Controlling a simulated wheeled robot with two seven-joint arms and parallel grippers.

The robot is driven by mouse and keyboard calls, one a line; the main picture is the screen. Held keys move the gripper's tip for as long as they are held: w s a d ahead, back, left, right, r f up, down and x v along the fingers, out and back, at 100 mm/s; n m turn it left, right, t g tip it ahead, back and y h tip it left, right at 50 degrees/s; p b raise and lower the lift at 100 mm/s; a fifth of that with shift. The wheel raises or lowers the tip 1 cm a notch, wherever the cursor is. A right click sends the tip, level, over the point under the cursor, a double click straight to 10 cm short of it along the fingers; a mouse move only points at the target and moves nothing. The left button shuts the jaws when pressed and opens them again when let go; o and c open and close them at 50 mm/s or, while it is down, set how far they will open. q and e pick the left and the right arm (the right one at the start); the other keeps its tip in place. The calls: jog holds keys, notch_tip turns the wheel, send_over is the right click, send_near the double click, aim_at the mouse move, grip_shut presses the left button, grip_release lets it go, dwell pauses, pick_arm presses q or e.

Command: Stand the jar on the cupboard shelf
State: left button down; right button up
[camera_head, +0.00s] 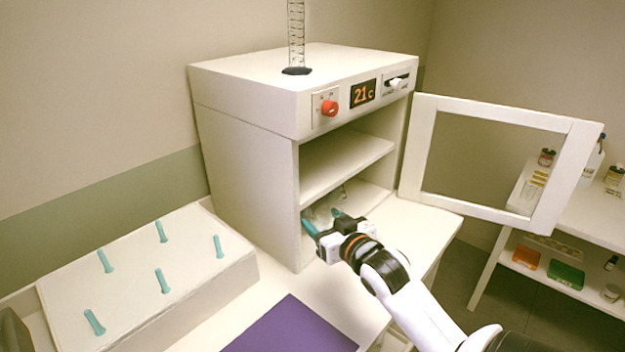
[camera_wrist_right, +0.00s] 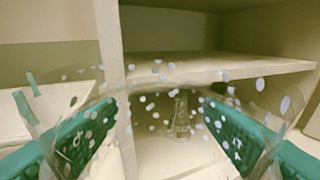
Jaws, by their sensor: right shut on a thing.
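My right gripper (camera_head: 323,221) is at the open front of the white cupboard (camera_head: 245,150), low, near its bottom compartment. Its teal fingers are shut on a clear see-through jar (camera_wrist_right: 155,88) with pale spots. In the right wrist view the jar fills the space between the fingers, and the cupboard inside shows through it. In the head view the jar is small and hard to make out. The middle shelf (camera_head: 345,163) is above the gripper, and it also shows in the right wrist view (camera_wrist_right: 225,68). I cannot tell whether the jar touches the cupboard floor. My left gripper is not in view.
The cupboard door (camera_head: 425,150) stands open to the right. A clear glass vessel (camera_wrist_right: 182,115) stands inside, beyond the jar. A measuring cylinder (camera_head: 297,40) stands on top. A rack with teal pegs (camera_head: 145,285) and a purple mat (camera_head: 290,328) lie in front, left of my arm.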

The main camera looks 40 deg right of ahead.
jog(key=d+r+h+b, duration=0.1)
jog(key=d+r, duration=0.6)
jog(key=p, duration=0.3)
send_over(310, 168)
jog(key=shift+s+r+m, duration=0.1)
jog(key=shift+r+m, duration=0.05)
jog(key=shift+m, duration=0.25)
jog(key=shift+w, duration=0.2)
notch_tip(310, 168, down, 3)
jog(key=shift+f+p, duration=0.1)
jog(key=shift+p, duration=0.7)
jog(key=shift+f, duration=0.25)
jog(key=o, duration=1)
